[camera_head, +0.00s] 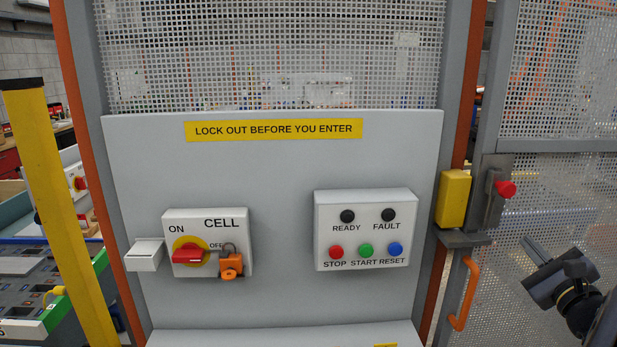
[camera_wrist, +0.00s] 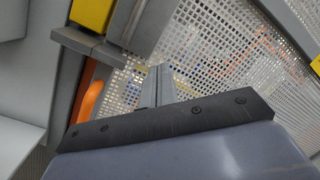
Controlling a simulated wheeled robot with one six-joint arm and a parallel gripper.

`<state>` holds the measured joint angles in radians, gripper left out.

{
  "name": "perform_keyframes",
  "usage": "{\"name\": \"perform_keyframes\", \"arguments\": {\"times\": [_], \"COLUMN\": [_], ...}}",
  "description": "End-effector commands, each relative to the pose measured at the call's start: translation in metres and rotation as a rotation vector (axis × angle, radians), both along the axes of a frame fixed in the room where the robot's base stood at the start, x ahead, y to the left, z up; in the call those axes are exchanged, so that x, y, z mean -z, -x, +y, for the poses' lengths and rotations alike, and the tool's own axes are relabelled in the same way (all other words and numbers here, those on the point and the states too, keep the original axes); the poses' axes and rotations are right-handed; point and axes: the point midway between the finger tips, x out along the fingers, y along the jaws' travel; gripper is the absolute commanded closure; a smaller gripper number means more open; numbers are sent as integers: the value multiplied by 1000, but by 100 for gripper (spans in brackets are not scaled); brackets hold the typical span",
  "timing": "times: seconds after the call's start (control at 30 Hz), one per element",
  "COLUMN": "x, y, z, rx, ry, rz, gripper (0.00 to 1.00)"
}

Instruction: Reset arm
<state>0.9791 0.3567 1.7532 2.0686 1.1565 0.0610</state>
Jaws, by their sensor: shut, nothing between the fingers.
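My gripper (camera_wrist: 157,85) shows in the wrist view with its two grey fingers together and nothing between them. In the head view, part of my arm (camera_head: 575,290) is at the lower right, in front of the mesh door and right of the orange door handle (camera_head: 464,294). It is apart from the control panel (camera_head: 280,170). The CELL switch box (camera_head: 235,240) has a red handle (camera_head: 188,257) on a yellow disc. An orange padlock (camera_head: 231,266) hangs at its right side, by the OFF mark.
A button box (camera_head: 365,228) has dark READY and FAULT lamps and red, green and blue buttons. A yellow interlock (camera_head: 453,198) and a latch with a red knob (camera_head: 506,188) sit by the door edge. A yellow post (camera_head: 60,200) stands at left. Mesh (camera_head: 560,215) backs my arm.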

Motion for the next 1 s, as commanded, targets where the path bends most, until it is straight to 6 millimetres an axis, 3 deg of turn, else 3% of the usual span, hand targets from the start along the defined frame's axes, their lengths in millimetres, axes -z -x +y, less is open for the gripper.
{"name": "perform_keyframes", "arguments": {"times": [0.1, 0.47, 0.6, 1.0], "x": [5, 15, 22, 50], "y": [26, 90, 73, 55], "z": [0, 3, 32, 105], "rx": [5, 4, -71, -249], "ry": [3, 2, 31, 130], "rz": [-2, -1, 60, 220], "gripper": [100, 100, 100, 100]}}
